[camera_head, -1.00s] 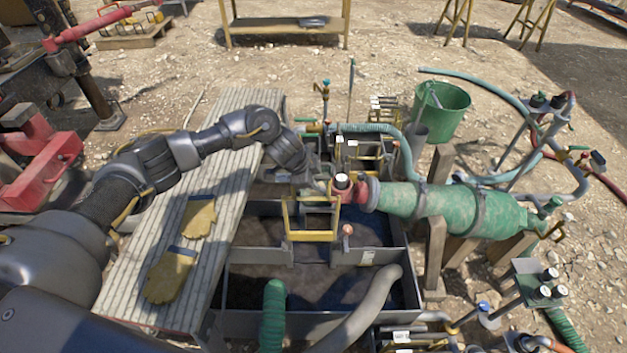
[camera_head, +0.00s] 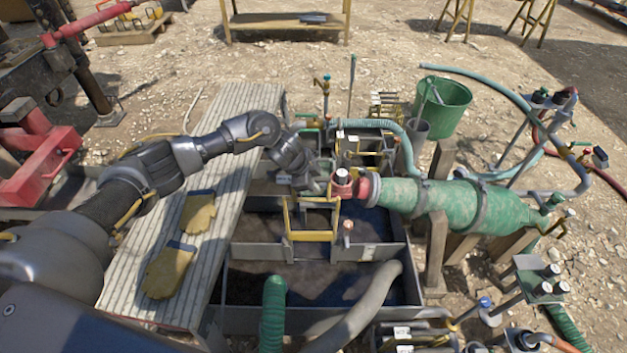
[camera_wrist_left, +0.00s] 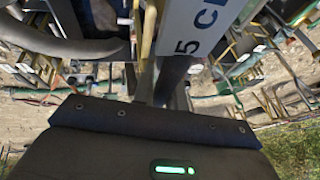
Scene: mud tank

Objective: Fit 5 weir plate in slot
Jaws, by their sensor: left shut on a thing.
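My left gripper (camera_head: 318,186) is over the far part of the mud tank (camera_head: 352,257), next to a yellow frame (camera_head: 312,236) on a divider. Its fingertips are hard to make out in the head view. In the left wrist view a pale plate face or label reading "5 CL" (camera_wrist_left: 203,25), cut off by the top edge, stands close in front of the wrist. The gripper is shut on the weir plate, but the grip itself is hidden. I cannot tell whether the plate touches a slot. My right gripper is not in view.
A green pump-like body (camera_head: 450,205) with a red end stands right of the gripper. A grey hose (camera_head: 365,310) and a green hose (camera_head: 273,312) enter the near tank. A walkway (camera_head: 225,160) with gloves (camera_head: 197,213) lies left. A green bucket (camera_head: 443,107) stands behind.

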